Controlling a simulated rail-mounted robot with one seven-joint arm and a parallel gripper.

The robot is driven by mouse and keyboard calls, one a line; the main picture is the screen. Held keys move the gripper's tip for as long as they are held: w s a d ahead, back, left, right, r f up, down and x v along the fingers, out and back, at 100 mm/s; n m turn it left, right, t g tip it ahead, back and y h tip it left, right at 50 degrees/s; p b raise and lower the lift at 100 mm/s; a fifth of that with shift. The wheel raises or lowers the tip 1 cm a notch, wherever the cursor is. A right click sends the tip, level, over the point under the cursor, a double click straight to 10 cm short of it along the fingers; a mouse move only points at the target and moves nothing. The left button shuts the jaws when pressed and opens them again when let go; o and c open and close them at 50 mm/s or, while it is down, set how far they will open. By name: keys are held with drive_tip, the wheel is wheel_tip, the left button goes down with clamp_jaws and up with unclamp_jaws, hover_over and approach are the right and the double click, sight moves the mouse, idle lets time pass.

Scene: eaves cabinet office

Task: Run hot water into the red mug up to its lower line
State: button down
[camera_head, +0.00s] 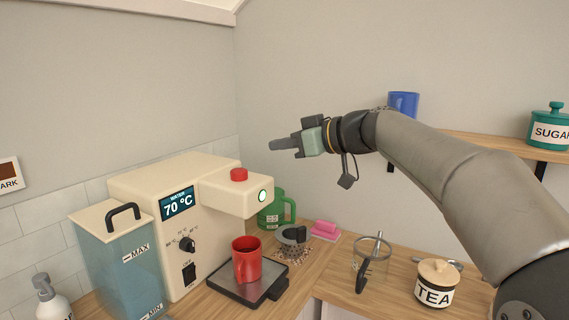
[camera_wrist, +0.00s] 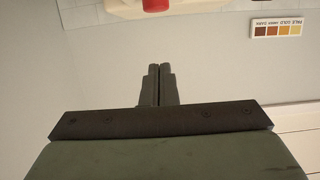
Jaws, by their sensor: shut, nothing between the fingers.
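The red mug (camera_head: 246,259) stands upright on the black drip tray (camera_head: 268,289) of the cream water dispenser (camera_head: 150,190), under its spout head. Its inside looks dark, and neither its lines nor any water level can be made out. A red button (camera_head: 238,174) sits on top of the head, and a lit round green lamp (camera_head: 262,196) is on its front. The display (camera_head: 177,203) reads 70 °C, with a dial (camera_head: 187,244) and a switch (camera_head: 189,273) below. My gripper (camera_head: 272,144) is shut and empty, in the air above and right of the head; its fingers also show in the wrist view (camera_wrist: 158,72).
A blue water tank (camera_head: 120,265) with MAX and MIN marks adjoins the dispenser. A green mug (camera_head: 277,209), pink sponge (camera_head: 325,230), glass jug (camera_head: 371,255) and TEA jar (camera_head: 435,284) stand on the counter. A shelf at right holds a blue mug (camera_head: 404,104) and SUGAR jar (camera_head: 550,128).

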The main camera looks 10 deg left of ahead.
drive_tip(key=shift+w+r, duration=0.1)
drive_tip(key=shift+r, duration=0.15)
drive_tip(key=shift+a, duration=0.1)
drive_tip(key=p, duration=0.4)
hover_over(239, 174)
drive_tip(key=w+d, duration=0.1)
wheel_tip(239, 174, down, 3)
drive_tip(key=shift+w+d+r, duration=0.1)
drive_tip(key=shift+d+r, duration=0.05)
drive_tip(key=shift+r, duration=0.05)
drive_tip(key=f, duration=0.2)
drive_tip(key=shift+d+f, duration=0.2)
drive_tip(key=shift+f, duration=0.75)
drive_tip(key=shift+f+b, duration=0.1)
drive_tip(key=shift+b, duration=0.3)
